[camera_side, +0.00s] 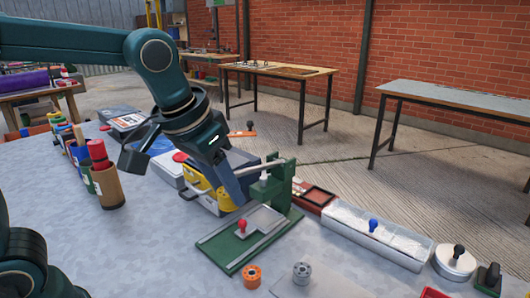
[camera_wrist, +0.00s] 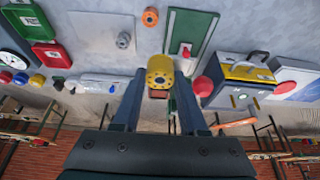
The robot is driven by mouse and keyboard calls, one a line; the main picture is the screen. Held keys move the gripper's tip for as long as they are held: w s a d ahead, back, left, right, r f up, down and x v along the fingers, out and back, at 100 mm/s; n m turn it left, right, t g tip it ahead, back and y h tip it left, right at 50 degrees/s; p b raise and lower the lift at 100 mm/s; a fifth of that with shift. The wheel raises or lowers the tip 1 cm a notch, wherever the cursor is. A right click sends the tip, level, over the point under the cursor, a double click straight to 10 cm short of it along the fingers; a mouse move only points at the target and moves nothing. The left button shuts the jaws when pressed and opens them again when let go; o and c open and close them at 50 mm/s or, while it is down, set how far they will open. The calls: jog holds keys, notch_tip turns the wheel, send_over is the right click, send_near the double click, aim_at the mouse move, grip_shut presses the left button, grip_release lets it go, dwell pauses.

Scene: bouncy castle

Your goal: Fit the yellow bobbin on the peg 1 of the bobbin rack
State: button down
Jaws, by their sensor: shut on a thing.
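The yellow bobbin (camera_wrist: 160,74) sits between the two fingertips of my gripper (camera_wrist: 157,92) in the wrist view. The gripper is shut on it, and its round end face with small holes shows. In the side view my gripper (camera_side: 236,192) points down over the bench, beside a green fixture; I cannot clearly tell the bobbin from the yellow parts behind it there. I cannot make out the bobbin rack or its peg 1 for sure in either view.
A green fixture (camera_side: 228,255) with a red knob and an upright stands close to the gripper. A yellow and grey machine (camera_wrist: 243,78) is beside it. Orange (camera_side: 252,277) and grey (camera_side: 302,272) bobbins lie in front.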

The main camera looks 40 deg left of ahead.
jog(key=shift+n+y, duration=0.3)
jog(key=shift+n, duration=0.5)
jog(key=w+a+r, duration=0.1)
jog(key=w+a, duration=0.1)
jog(key=w, duration=0.1)
jog(key=w+a+r, duration=0.1)
jog(key=w+a, duration=0.2)
jog(key=w+a+r, duration=0.1)
jog(key=w+a, duration=0.1)
jog(key=w, duration=0.2)
jog(key=shift+a+r, duration=0.25)
jog(key=shift+r, duration=0.1)
jog(key=w+a+f+n, duration=0.1)
jog(key=a, duration=0.3)
jog(key=w+a+f, duration=0.1)
jog(key=a, duration=0.3)
jog(key=w+a+f+n+y, duration=0.1)
jog(key=w+a, duration=0.1)
jog(key=a, duration=0.2)
jog(key=shift+a+f+n+g, duration=0.25)
jog(key=shift+f+n+g, duration=0.05)
jog(key=shift+f, duration=0.45)
jog(key=shift+f, duration=2.15)
dwell(1.8)
